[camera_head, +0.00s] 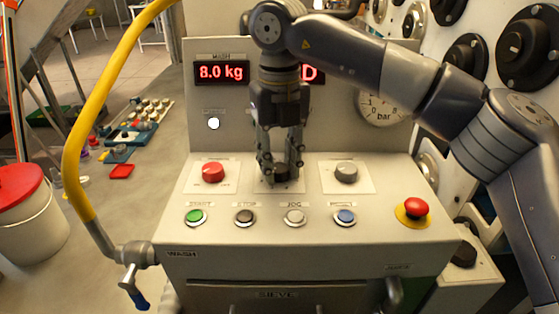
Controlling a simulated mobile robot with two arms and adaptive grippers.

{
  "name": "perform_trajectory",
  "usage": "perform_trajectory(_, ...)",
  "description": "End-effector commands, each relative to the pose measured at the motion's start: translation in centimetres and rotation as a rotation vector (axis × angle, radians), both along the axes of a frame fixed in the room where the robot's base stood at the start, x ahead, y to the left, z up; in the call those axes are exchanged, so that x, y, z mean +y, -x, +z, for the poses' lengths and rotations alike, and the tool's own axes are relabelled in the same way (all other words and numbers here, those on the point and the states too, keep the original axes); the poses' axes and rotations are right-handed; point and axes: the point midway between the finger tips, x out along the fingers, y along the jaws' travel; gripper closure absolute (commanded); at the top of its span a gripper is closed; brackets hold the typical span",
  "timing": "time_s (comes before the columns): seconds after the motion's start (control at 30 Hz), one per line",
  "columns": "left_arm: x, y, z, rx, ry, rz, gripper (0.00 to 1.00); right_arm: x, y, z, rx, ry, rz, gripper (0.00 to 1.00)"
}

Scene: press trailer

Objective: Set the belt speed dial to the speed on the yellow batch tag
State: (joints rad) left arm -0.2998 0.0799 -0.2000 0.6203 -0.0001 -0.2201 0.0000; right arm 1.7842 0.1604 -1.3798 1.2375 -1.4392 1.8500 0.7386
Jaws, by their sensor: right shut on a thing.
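My right gripper (281,168) reaches down from above to the middle of the control panel. Its fingers are shut on a dark dial (283,175) between the red knob (213,172) and the grey knob (346,172). The fingers hide most of this dial, its pointer and its scale, so I cannot read its setting or its label. No yellow batch tag can be made out in this view. My left gripper is not in view.
Below the knobs sit a green button (196,217), a dark, a grey and a blue button (344,216), and a red mushroom button (416,208). A display (222,72) reads 8.0 kg; my arm partly hides another. A yellow hose (98,100) arches at the left.

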Motion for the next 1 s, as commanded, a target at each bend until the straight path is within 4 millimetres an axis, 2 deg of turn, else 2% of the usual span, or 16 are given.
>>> perform_trajectory(0.07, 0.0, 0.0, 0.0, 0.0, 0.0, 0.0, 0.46, 0.0, -0.1, 0.1, -0.004, -0.001, -0.003, 0.95)
perform_trajectory(0.1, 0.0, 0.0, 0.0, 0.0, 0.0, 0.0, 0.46, 0.0, -0.1, 0.1, -0.004, -0.001, -0.003, 0.64)
perform_trajectory(0.17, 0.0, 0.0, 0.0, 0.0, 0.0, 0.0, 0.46, 0.0, -0.1, 0.1, -0.004, -0.001, -0.003, 0.5)
perform_trajectory(0.2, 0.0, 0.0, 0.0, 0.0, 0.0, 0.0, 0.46, 0.0, -0.1, 0.1, -0.003, -0.001, -0.002, 0.49)
perform_trajectory(0.5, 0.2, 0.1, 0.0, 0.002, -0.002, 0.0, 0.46, 0.0, 0.0, 0.1, -0.001, 0.0, 0.0, 0.49)
perform_trajectory(0.63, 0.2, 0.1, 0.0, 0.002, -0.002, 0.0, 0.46, 0.0, -0.1, 1.1, -0.003, -0.001, -0.001, 0.49)
perform_trajectory(0.77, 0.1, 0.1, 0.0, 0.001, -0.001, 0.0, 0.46, 0.1, -0.1, 3.5, -0.006, -0.001, -0.001, 0.49)
perform_trajectory(1.0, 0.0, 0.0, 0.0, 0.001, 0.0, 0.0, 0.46, 0.1, -0.1, 8.7, -0.006, -0.002, -0.003, 0.49)
